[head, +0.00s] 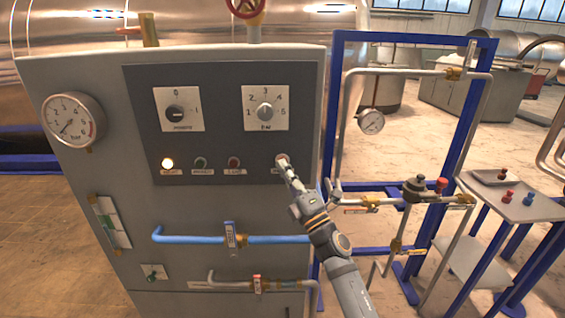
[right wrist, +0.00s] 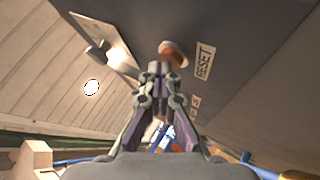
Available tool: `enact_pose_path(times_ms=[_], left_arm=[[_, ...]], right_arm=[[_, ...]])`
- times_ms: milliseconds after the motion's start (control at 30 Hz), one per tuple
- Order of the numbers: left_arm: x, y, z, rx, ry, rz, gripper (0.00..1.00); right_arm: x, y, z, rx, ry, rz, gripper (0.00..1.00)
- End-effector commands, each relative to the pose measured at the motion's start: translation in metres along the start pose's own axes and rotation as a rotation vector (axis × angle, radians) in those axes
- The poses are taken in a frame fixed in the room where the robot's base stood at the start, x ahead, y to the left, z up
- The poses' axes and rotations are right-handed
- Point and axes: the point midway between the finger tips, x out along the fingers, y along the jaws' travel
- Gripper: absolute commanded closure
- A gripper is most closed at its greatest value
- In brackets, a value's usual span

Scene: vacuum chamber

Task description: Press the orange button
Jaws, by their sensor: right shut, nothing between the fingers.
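The orange button (head: 281,159) is at the lower right of the dark panel, mostly behind my fingertips in the head view. In the right wrist view the round, reddish-orange button (right wrist: 174,50) stands out from the panel beside a RESET label (right wrist: 204,62). My right gripper (head: 289,177) is shut and empty. Its fingertips (right wrist: 160,68) are right at the button's edge in the picture; I cannot tell whether they touch it. My left gripper is not in view.
The dark panel (head: 225,87) also has two rotary knobs, a lit lamp (head: 167,163) and two unlit round fittings. Blue pipe (head: 190,236) runs along the cabinet below. A blue frame (head: 338,90) with pipes and a gauge (head: 371,121) stands to the right, near my right arm.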

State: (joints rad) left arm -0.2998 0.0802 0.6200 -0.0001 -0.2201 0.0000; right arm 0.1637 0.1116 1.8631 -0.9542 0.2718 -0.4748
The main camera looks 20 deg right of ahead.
Motion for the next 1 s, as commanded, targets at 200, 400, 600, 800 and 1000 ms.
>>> enact_pose_path(times_ms=[200, 400, 600, 800, 1000], left_arm=[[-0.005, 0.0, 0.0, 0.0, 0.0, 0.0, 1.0], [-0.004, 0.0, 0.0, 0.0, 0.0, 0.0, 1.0], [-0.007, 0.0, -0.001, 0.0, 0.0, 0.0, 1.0], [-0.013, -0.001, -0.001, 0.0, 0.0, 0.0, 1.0], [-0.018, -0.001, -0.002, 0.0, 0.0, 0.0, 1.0]], right_arm=[[-0.008, 0.006, -0.006, 0.001, 0.0, -0.001, 1.0], [-0.009, 0.006, -0.006, 0.0, 0.0, 0.0, 1.0], [-0.013, 0.009, -0.009, 0.002, 0.0, -0.001, 1.0], [-0.026, 0.021, -0.019, 0.002, -0.001, -0.001, 1.0], [-0.04, 0.03, -0.029, 0.002, 0.0, -0.001, 1.0]])
